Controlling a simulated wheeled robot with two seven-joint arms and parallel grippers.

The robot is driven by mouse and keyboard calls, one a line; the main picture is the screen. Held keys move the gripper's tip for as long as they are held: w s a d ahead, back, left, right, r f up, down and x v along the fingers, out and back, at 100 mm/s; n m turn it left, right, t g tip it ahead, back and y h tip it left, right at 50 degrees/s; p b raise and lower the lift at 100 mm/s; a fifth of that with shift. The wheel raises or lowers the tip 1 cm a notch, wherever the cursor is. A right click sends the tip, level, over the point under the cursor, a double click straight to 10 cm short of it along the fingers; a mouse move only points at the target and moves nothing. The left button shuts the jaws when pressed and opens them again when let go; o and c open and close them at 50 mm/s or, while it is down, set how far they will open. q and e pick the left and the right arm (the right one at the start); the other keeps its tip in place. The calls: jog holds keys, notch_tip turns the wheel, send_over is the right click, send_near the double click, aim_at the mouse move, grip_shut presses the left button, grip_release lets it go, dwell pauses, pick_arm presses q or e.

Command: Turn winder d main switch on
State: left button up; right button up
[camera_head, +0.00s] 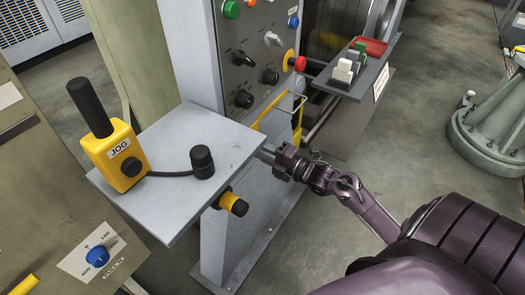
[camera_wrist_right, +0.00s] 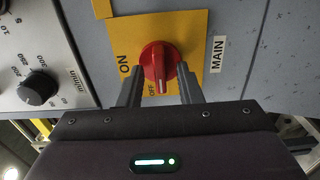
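The main switch is a red rotary knob (camera_wrist_right: 158,62) on a yellow plate (camera_wrist_right: 190,30), with a "MAIN" label (camera_wrist_right: 217,54) to its right. "ON" is printed at the plate's left and "OFF" just below the knob. The knob's grip points down in the picture, near "OFF". My right gripper (camera_wrist_right: 160,90) is open, one finger on either side of the knob; I cannot tell whether they touch it. In the head view my right gripper (camera_head: 268,156) reaches the grey column's side, and the switch is hidden there. My left gripper is not in view.
A black dial (camera_wrist_right: 38,87) sits on a light panel left of the switch. In the head view, a yellow JOG box (camera_head: 116,157) stands on a grey shelf (camera_head: 215,135). Above my gripper are a red emergency button (camera_head: 299,63) and a shelf with a red tray (camera_head: 370,46).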

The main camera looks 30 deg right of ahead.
grip_shut()
pick_arm(q)
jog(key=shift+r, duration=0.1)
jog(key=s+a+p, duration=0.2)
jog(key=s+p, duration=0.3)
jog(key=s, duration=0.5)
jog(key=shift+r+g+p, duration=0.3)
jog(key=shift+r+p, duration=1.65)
jog(key=shift+p, duration=0.35)
pick_arm(e)
jog(key=shift+m, duration=9)
